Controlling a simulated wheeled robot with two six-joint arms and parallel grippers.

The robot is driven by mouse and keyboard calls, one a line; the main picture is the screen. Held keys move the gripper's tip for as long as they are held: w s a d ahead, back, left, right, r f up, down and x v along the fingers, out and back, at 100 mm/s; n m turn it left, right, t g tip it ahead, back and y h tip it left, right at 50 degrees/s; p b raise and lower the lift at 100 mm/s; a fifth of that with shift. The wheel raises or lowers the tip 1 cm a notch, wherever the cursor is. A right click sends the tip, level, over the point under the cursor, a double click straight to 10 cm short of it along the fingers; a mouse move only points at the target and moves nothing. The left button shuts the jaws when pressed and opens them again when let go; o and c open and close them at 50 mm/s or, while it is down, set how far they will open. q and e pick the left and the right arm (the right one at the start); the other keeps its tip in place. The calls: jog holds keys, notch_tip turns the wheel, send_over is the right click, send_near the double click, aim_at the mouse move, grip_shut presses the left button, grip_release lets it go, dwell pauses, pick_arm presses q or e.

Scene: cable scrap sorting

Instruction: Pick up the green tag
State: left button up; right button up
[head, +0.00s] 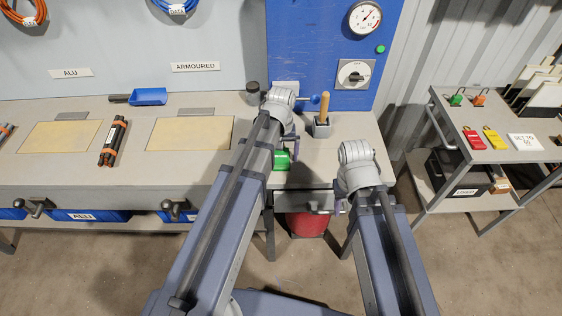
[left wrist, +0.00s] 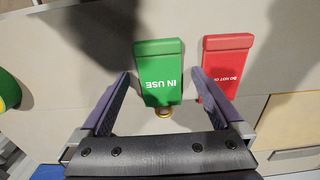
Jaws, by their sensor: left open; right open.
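The green tag (left wrist: 159,72), marked IN USE, lies flat on the grey bench top in the left wrist view. A brass-coloured ring shows at its lower end. My left gripper (left wrist: 165,88) is open, with one finger on each side of the tag and gaps on both sides. The right finger overlaps the edge of a red tag (left wrist: 229,58) beside it. I cannot tell the height above the bench. My right gripper (head: 338,204) is open and empty, off the bench front.
A wooden-handled tool (head: 324,108) stands in a holder behind. A cart (head: 440,140) at the right holds padlocks and red and yellow tags. A red bin (head: 306,224) stands below.

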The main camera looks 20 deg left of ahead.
aim_at(281, 159)
pick_arm(q)
jog(key=c, duration=1.4)
jog(key=shift+o, duration=0.2)
jog(key=shift+r, duration=0.1)
notch_tip(281, 159, up, 10)
jog(key=p, duration=1)
